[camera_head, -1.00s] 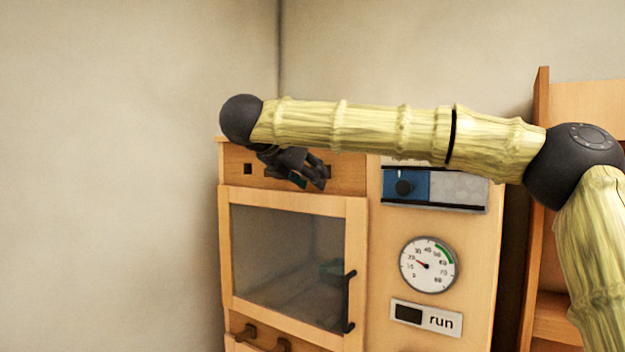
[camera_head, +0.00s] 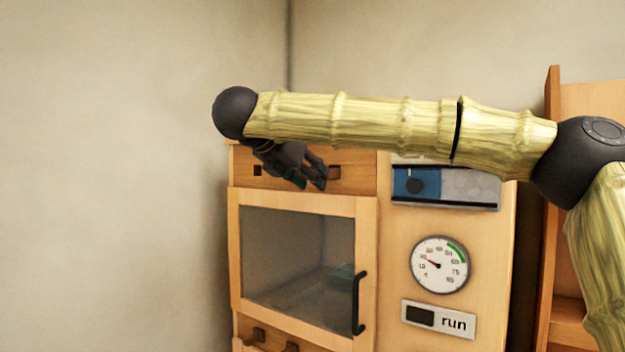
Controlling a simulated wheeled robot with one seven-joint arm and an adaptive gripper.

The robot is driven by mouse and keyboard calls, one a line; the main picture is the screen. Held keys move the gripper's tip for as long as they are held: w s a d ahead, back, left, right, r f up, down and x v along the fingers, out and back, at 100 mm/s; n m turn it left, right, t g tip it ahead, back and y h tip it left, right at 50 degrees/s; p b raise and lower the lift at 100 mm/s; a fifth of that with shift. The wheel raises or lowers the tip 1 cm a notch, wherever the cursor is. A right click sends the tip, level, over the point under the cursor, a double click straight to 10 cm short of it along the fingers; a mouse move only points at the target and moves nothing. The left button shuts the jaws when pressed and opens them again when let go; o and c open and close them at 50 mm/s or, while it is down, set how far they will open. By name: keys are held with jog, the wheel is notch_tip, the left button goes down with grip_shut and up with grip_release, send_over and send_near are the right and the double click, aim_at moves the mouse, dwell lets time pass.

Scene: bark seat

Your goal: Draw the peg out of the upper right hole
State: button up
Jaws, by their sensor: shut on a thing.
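My gripper (camera_head: 311,184) is dark and hangs below the black wrist ball, in front of the cabinet's top wooden panel. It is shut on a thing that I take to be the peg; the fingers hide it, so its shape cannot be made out. The upper left hole (camera_head: 257,170) is a dark square left of the gripper.
Below is a glass door (camera_head: 297,265) with a black handle (camera_head: 358,303). At right are a blue switch panel (camera_head: 416,184), a dial (camera_head: 439,265) and a "run" plate (camera_head: 438,319).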

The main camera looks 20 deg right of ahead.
jog(key=shift+s+a+b, duration=0.7)
jog(key=shift+a, duration=0.2)
jog(key=shift+s+a+b, duration=0.65)
jog(key=shift+a, duration=0.2)
